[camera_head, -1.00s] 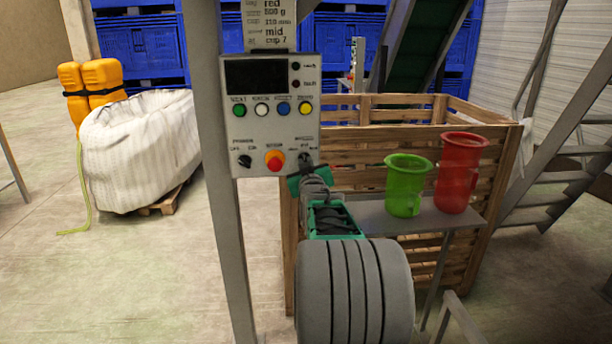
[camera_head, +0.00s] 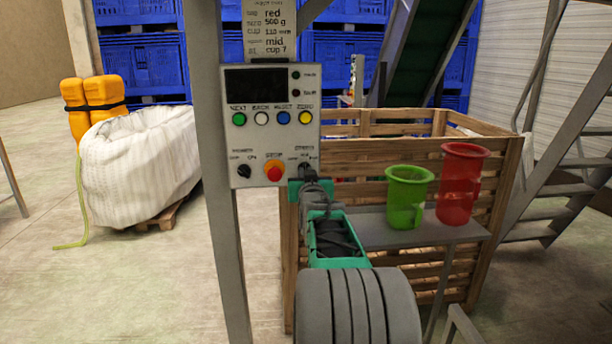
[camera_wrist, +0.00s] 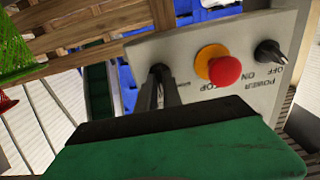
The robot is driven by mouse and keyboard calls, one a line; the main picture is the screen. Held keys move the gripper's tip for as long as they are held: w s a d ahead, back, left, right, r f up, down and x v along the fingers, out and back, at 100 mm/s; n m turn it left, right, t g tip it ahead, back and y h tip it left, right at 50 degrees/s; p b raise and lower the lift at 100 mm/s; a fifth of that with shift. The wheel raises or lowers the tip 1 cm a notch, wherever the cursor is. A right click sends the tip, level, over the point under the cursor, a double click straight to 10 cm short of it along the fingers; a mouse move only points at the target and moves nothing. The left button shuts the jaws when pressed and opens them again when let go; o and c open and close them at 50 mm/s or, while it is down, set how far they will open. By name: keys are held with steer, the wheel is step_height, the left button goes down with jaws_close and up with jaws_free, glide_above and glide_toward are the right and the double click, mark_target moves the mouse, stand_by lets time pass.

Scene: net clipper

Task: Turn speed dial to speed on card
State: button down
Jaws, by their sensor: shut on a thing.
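The control panel (camera_head: 283,131) is a grey box on a post, with a dark screen, a row of coloured buttons and a lower row of controls. The speed dial (camera_head: 305,172) is at its lower right and is mostly hidden by my gripper (camera_head: 311,178). In the wrist view the black dial (camera_wrist: 161,71) sits between the fingertips of my gripper (camera_wrist: 160,93), which is shut on it. The card (camera_head: 277,27) above the panel reads red, 500 g, 110 mm, mid, cup 7. The dial's pointer direction cannot be told.
The red stop button (camera_head: 273,170) and the black power knob (camera_head: 244,171) are left of the dial. A green jug (camera_head: 407,197) and a red jug (camera_head: 461,185) stand on a small shelf (camera_head: 430,230) beside a wooden crate (camera_head: 480,210).

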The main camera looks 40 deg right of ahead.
steer(key=c, duration=1.5)
jaws_free()
steer(key=v, duration=0.7)
steer(key=shift+s+a, duration=0.25)
steer(key=shift+s, duration=0.05)
steer(key=s+a+f+n+g+y+p, duration=0.1)
steer(key=a+f+n+g+y+p, duration=0.25)
steer(key=a, duration=0.85)
steer(key=s+a+f+n+g+y+p, duration=0.15)
steer(key=a+y+p, duration=0.35)
steer(key=a, duration=0.6)
steer(key=s+a+f+n+g+p, duration=0.1)
steer(key=s+a+f+g+p, duration=0.1)
steer(key=s+a, duration=0.5)
steer(key=s+a+f+n+g+y+p, duration=0.1)
steer(key=s+a+f+g+p, duration=0.1)
steer(key=s+a+g+p, duration=0.2)
steer(key=s+a, duration=0.3)
steer(key=s, duration=0.3)
steer(key=shift+g+p, duration=0.3)
steer(key=shift+g, duration=0.1)
